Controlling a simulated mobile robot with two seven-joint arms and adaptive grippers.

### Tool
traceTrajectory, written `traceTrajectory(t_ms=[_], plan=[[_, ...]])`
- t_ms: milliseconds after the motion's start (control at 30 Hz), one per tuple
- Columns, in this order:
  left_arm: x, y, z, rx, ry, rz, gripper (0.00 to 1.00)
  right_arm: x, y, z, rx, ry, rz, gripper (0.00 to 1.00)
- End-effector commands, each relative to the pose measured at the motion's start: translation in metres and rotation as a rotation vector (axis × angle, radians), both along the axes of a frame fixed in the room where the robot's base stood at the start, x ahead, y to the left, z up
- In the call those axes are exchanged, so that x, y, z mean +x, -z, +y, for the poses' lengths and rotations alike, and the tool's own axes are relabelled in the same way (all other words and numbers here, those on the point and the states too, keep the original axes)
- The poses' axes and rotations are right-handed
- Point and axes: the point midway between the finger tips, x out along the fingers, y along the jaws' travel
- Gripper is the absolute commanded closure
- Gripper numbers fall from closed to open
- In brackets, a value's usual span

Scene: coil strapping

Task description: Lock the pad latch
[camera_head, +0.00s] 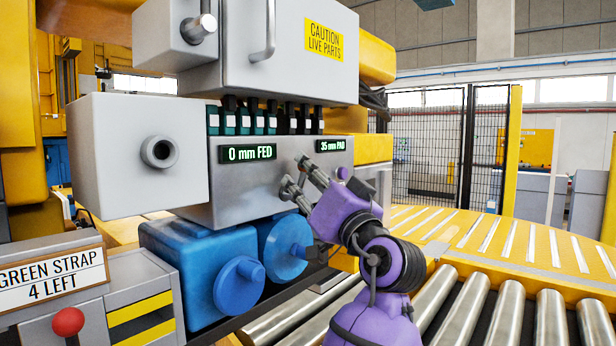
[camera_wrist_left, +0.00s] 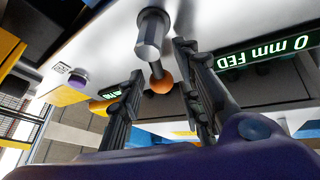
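A short metal lever (camera_wrist_left: 150,38) with an orange ball end (camera_wrist_left: 161,86) sticks out from the grey machine panel (camera_head: 232,196). It appears to be the pad latch, though no label on it can be read. My left gripper (camera_head: 293,172) is at the panel, below and left of the green "35 mm PAD" display (camera_head: 330,145). In the left wrist view, the left gripper (camera_wrist_left: 158,60) is open, with one finger on each side of the lever and visible gaps to the ball. In the head view the gripper hides the lever. My right gripper is not in view.
The "0 mm FED" display (camera_head: 249,153) is left of my gripper. Blue motor housings (camera_head: 180,255) sit below the panel. A grey box with a round port (camera_head: 135,150) protrudes at left. Metal rollers (camera_head: 462,310) lie at lower right. A purple button (camera_wrist_left: 78,82) shows in the wrist view.

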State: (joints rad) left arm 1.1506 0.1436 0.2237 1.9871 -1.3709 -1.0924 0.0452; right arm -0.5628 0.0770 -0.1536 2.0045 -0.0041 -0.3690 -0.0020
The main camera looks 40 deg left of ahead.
Motion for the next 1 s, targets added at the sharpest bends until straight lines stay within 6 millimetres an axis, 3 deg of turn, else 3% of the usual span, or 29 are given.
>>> traceTrajectory(t_ms=[167,400,1000], plan=[[0.0001,0.0007,0.0,0.0,0.0,0.001,0.71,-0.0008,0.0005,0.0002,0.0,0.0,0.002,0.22],[-0.0001,0.0006,-0.0001,0.0,0.0,0.001,1.0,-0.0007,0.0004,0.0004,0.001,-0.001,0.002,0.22],[0.0017,0.0003,-0.0003,0.001,-0.001,0.006,1.0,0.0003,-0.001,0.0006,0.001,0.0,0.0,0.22]])
